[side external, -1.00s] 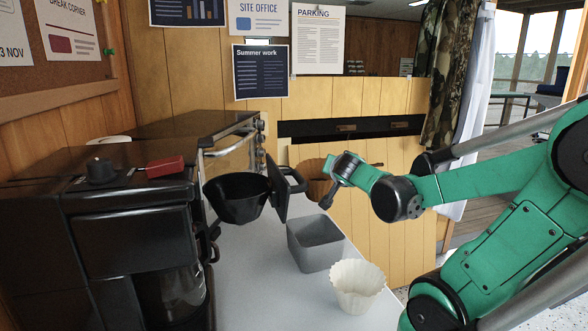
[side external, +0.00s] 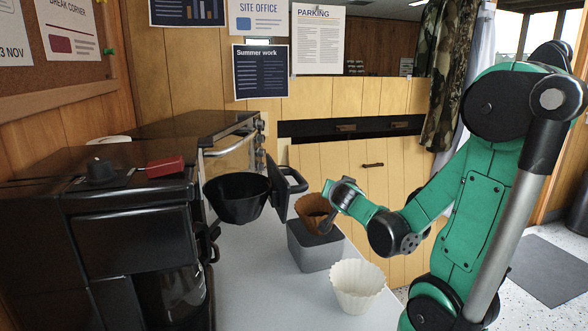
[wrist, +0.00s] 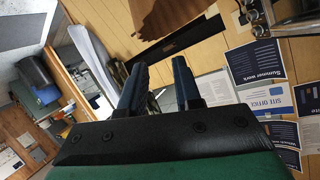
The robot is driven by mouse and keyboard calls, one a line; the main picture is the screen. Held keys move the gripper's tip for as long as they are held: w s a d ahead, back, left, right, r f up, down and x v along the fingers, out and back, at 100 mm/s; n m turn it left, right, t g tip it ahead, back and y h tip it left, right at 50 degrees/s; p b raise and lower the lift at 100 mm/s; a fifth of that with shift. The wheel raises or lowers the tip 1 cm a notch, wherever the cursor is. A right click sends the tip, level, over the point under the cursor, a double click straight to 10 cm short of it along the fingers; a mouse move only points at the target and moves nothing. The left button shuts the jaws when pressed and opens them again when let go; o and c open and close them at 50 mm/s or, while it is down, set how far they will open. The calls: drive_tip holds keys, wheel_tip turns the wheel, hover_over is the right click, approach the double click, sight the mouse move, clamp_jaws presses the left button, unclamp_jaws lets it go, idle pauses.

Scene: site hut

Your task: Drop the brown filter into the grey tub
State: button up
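The brown filter (side external: 312,207), a fluted paper cup, shows just above the grey tub (side external: 316,257), its lower part overlapping the tub's rim in the side view. I cannot tell whether it touches the tub. My gripper (side external: 334,206) is beside it on the right, partly covering it. In the wrist view the two dark fingers (wrist: 160,68) stand apart with nothing between them, and the brown filter (wrist: 165,16) lies beyond their tips. The inside of the tub is hidden.
A white fluted filter (side external: 357,287) stands on the pale counter (side external: 250,290) in front of the tub. The coffee machine (side external: 130,230), with its black filter basket (side external: 238,200) swung out, stands to the left.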

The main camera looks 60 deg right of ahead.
drive_tip(key=shift+o, duration=0.7)
drive_tip(key=shift+v, duration=2.8)
drive_tip(key=shift+d, duration=0.1)
drive_tip(key=shift+r+x, duration=0.2)
drive_tip(key=shift+x, duration=1.1)
drive_tip(key=shift+r+x, duration=0.2)
drive_tip(key=shift+x, duration=1.1)
drive_tip(key=shift+d, duration=0.1)
